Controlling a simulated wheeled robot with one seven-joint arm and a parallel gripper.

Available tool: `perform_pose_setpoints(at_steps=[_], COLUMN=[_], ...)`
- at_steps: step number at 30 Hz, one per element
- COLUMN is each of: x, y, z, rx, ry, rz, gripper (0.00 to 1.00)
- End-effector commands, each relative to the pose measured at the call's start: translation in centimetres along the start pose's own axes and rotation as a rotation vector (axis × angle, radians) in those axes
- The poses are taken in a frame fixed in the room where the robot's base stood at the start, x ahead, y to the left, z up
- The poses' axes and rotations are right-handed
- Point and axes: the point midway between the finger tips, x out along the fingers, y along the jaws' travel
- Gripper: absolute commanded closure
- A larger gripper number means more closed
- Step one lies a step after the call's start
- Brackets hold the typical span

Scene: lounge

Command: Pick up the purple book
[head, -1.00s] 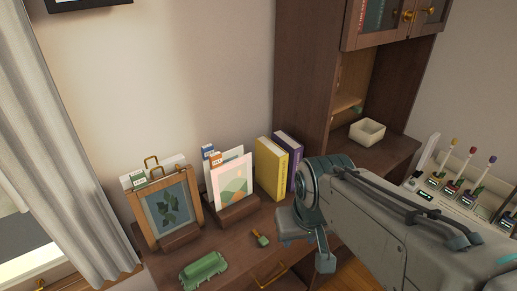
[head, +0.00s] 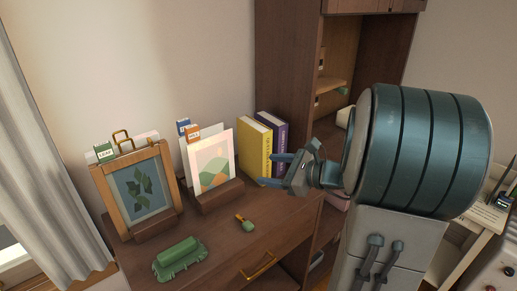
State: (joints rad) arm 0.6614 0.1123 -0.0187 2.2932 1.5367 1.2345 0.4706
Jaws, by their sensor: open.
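The purple book (head: 281,136) stands upright on the wooden cabinet top, against the side of the taller cabinet. A yellow book (head: 254,147) stands upright directly to its left. My gripper (head: 271,170) is in front of the two books, with its fingers apart and pointing left toward the yellow book's spine. Nothing shows between the fingers. The gripper hides the lower part of the purple book, and I cannot tell whether it touches either book.
A card holder (head: 217,195) with prints stands left of the books. A framed leaf picture (head: 143,194) is further left. The tall cabinet (head: 286,70) rises behind the books.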

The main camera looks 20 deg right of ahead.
Motion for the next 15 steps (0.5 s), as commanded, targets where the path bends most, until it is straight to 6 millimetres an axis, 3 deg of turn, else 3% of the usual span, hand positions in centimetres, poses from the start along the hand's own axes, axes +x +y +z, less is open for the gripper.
perform_pose_setpoints(at_steps=[1,6,11,15], x=[-0.7,-3.9,-5.5,-4.1], y=[-2.2,-7.8,-10.2,-11.3], z=[-2.4,-5.7,-7.0,-6.9], rx=[0.087,0.274,0.342,0.352], ry=[-0.036,-0.148,-0.199,-0.209], rz=[-0.094,-0.329,-0.429,-0.440], gripper=[0.38,0.38,0.38,0.38])
